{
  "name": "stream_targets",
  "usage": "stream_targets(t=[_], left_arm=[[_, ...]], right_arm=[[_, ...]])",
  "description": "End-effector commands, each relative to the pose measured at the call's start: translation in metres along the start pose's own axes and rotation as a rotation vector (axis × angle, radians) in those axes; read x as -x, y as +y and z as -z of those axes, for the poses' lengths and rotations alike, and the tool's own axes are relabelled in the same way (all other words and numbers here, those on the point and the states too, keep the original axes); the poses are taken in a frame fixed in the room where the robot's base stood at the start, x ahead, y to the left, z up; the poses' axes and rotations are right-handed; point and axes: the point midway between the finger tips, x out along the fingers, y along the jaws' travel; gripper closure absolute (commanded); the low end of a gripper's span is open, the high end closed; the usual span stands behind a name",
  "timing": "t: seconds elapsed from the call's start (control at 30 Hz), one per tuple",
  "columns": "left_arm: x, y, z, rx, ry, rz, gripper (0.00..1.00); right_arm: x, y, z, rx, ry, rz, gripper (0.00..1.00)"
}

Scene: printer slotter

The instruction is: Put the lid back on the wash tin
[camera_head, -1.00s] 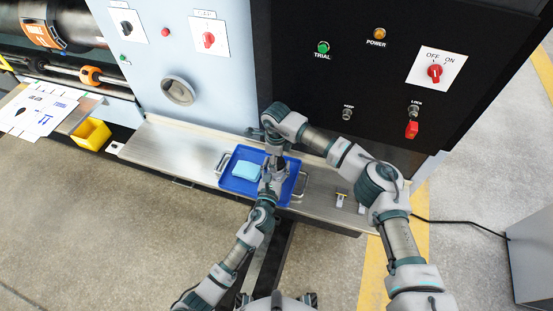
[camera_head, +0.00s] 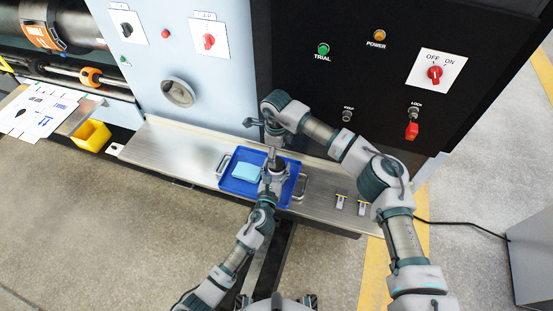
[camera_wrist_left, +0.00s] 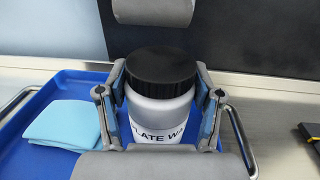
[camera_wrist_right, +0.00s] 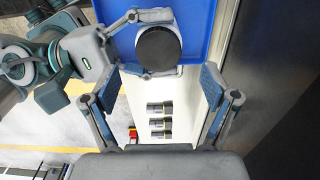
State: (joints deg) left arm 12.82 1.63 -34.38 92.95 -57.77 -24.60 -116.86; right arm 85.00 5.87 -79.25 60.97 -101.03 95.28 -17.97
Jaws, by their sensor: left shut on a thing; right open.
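The wash tin (camera_wrist_left: 160,118) is a white bottle-like tin labelled "PLATE WA…", upright at the blue tray. A black ribbed lid (camera_wrist_left: 162,70) sits level on its top; the lid also shows from above in the right wrist view (camera_wrist_right: 158,48). My left gripper (camera_wrist_left: 160,108) is shut on the tin's body, with a finger on each side below the lid. It shows in the head view (camera_head: 272,178) over the tray's right part. My right gripper (camera_wrist_right: 160,88) is open and empty, apart from the lid. Thread engagement under the lid is hidden.
The blue tray (camera_head: 228,181) with metal handles stands on a steel ledge (camera_head: 185,152). A folded light blue cloth (camera_wrist_left: 60,124) lies in it, left of the tin. The machine's panels rise behind.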

Motion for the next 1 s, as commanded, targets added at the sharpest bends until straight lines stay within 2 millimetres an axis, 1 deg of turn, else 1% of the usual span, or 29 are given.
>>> stream_targets(t=[0.03,0.1,0.2,0.3,0.4,0.5,0.73,0.77,0.8,0.87,0.9,1.0], left_arm=[[0.0,0.0,0.001,0.0,0.001,0.0,1.0],[0.0,0.0,0.001,0.0,0.001,0.0,1.0],[0.0,0.0,0.001,0.0,0.001,0.0,1.0],[0.0,0.0,0.001,0.0,0.001,0.0,1.0],[0.0,0.0,0.001,0.0,0.001,0.0,1.0],[0.0,0.0,0.001,0.0,0.001,0.0,1.0],[0.0,0.0,0.001,0.0,0.001,0.0,1.0],[0.0,0.0,0.001,0.0,0.001,0.0,0.32],[0.0,0.0,0.001,0.0,0.001,0.0,0.22],[0.0,0.0,0.001,0.0,0.001,0.0,0.07],[0.0,0.0,0.001,0.0,0.001,0.0,0.05],[0.0,0.0,0.0,0.0,0.001,0.0,0.05]], right_arm=[[0.013,-0.001,0.0,0.0,0.0,0.003,0.14],[0.027,-0.001,-0.001,0.0,-0.001,0.003,0.14],[0.045,-0.001,0.0,0.001,0.0,0.002,0.14],[0.059,-0.001,0.0,0.0,0.0,0.001,0.14],[0.067,-0.001,0.0,0.0,0.001,0.0,0.14],[0.07,-0.001,0.0,0.001,0.0,-0.001,0.14],[0.07,-0.001,0.0,0.001,0.001,-0.001,0.14],[0.07,-0.001,0.0,0.001,0.001,-0.001,0.14],[0.07,-0.001,0.0,0.001,0.001,-0.001,0.14],[0.07,-0.001,0.0,0.001,0.001,-0.001,0.14],[0.07,-0.001,0.0,0.001,0.001,-0.001,0.14],[0.07,-0.001,0.0,0.001,0.001,-0.001,0.14]])
